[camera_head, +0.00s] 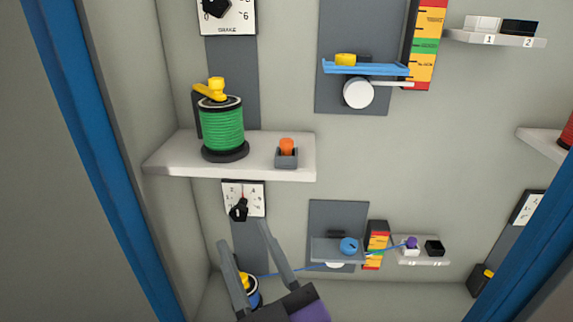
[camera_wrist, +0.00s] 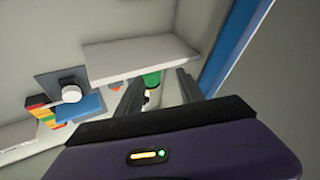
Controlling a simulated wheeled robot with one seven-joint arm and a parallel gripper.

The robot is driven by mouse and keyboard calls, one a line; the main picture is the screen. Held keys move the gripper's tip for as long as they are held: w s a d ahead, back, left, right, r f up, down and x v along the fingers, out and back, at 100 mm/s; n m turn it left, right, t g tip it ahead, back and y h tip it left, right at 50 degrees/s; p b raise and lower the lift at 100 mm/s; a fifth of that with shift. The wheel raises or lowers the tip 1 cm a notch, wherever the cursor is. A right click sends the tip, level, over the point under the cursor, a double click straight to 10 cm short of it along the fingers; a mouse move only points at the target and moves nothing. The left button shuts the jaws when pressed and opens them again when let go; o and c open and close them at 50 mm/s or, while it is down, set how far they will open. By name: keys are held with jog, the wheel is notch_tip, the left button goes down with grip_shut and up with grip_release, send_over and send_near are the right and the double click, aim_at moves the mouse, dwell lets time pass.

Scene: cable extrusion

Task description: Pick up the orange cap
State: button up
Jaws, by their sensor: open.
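The orange cap (camera_head: 287,146) sits upright in a small grey holder (camera_head: 287,160) on the white upper-left shelf (camera_head: 232,172), right of a green spool. My gripper (camera_head: 244,234) is open and empty, below and in front of that shelf, lower than the cap and to its left. Its fingers point up, apart from the cap. In the wrist view my gripper (camera_wrist: 160,82) has its two fingers spread, with part of the green spool (camera_wrist: 152,80) beyond them.
The green spool (camera_head: 222,128), with a yellow top piece, stands close left of the holder. A dial (camera_head: 243,199) is under the shelf. A blue-cored spool (camera_head: 252,294) is behind my gripper, its blue cable running right. A blue post (camera_head: 110,150) edges the left.

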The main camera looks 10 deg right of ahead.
aim_at(288, 138)
jog(key=w+a+r+m+h, duration=0.1)
jog(key=w+r+m+h, duration=0.25)
jog(key=r, duration=0.45)
jog(key=w+a+r+m+h, duration=0.25)
jog(key=r+m+h, duration=0.2)
jog(key=r, duration=0.35)
jog(key=w+d+f+m+g+h+p, duration=0.1)
jog(key=d+f+m+g+h, duration=0.4)
jog(key=d, duration=0.3)
jog(key=shift+n+t+h, duration=0.3)
jog(key=shift+t+h, duration=0.1)
jog(key=shift+h, duration=0.3)
jog(key=p+x, duration=0.3)
jog(key=x, duration=0.4)
jog(key=shift+w+d+f, duration=0.2)
jog(key=shift+w, duration=0.1)
jog(key=shift+c, duration=0.5)
grip_shut()
